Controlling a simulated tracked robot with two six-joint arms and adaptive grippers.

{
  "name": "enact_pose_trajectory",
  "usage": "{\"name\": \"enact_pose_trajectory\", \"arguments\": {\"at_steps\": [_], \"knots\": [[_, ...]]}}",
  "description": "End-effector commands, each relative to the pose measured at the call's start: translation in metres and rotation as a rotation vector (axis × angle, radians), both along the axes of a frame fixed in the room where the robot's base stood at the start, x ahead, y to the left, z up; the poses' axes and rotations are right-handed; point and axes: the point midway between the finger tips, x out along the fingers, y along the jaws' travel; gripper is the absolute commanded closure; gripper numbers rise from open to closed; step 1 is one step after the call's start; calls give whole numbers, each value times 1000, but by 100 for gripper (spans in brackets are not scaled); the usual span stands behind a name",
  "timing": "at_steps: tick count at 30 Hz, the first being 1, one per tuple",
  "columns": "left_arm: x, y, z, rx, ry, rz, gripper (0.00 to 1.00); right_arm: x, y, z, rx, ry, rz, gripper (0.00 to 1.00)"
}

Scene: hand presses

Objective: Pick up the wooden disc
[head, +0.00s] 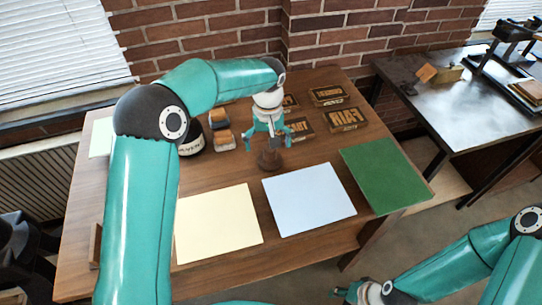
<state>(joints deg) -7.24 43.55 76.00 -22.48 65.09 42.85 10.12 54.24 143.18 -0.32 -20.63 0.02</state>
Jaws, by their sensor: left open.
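A small dark brown round wooden piece (269,160) stands on the table behind the blue sheet; it looks like the wooden disc, and its upper part is partly hidden by my gripper. My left gripper (268,143) points down over it with its teal fingers spread to either side. The gripper is open and holds nothing; I cannot tell if it touches the piece. My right gripper (345,293) is low at the bottom edge, in front of the table and far from the piece. Its fingers are too small and cut off to read.
A cream sheet (218,222), a blue sheet (309,198) and a green sheet (386,174) lie along the front. Lettered blocks (345,119) stand at the back right. Ink-pad-like blocks (224,140) and a dark round item (192,146) are left of my gripper. A metal table (455,110) stands right.

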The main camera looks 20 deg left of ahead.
Motion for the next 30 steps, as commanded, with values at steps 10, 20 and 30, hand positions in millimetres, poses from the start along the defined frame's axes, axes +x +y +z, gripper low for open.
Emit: {"name": "enact_pose_trajectory", "arguments": {"at_steps": [10,20,30], "knots": [[-3,-6,-43,1,3,1,0,0,0,15,0,0,0,60],[-2,-6,-48,1,0,1,5,0,0,15,0,0,0,60],[-2,-7,-48,0,0,0,57,0,0,15,0,0,0,60]]}}
